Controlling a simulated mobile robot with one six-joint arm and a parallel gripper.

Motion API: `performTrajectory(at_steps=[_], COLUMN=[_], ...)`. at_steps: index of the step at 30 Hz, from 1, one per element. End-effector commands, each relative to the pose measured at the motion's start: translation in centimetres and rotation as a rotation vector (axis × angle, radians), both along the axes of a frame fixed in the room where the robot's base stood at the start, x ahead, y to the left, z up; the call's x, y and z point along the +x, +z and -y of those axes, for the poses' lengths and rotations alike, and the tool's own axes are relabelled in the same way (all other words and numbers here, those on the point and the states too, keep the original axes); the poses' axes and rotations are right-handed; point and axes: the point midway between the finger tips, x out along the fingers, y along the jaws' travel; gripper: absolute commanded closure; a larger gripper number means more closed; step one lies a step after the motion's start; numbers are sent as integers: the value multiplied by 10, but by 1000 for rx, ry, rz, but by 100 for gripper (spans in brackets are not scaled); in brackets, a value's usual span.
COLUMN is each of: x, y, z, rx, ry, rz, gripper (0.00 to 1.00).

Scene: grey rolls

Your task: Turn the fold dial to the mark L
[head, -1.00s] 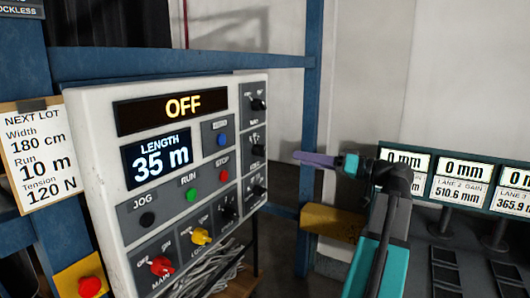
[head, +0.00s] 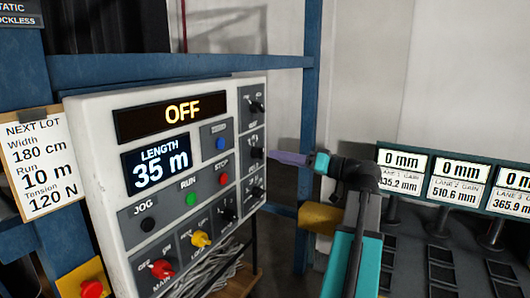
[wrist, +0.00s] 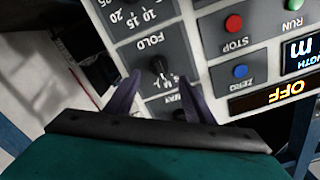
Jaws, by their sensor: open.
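The fold dial (wrist: 158,66) is a black knob on a grey plate marked FOLD, upside down in the wrist view. Small letters stand beside the knob, too blurred to read surely, and I cannot tell which mark it points at. In the head view the dial (head: 257,151) is the middle one of the panel's right-hand column, partly hidden. My gripper (wrist: 158,92) is open and empty, its two purple fingers apart on either side of the dial's plate. In the head view my gripper (head: 272,155) comes from the right, with its tips close to the panel face.
The white control panel (head: 105,150) shows OFF and LENGTH 35 m. Another dial (head: 257,105) is above the fold dial and one (head: 257,190) below. Stop (head: 223,179) and zero (head: 221,143) buttons lie left. A blue post (head: 308,120) stands behind my gripper.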

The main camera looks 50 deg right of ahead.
Motion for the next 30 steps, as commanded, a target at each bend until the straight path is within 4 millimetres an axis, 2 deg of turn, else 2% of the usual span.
performTrajectory(at_steps=[9,15,29,30], x=[40,58,65,65], y=[2,1,0,0], z=[-10,-15,-16,-16], rx=[1,0,0,0], ry=[1,1,0,0], rz=[-1,0,0,0], gripper=[51,51,51,58])
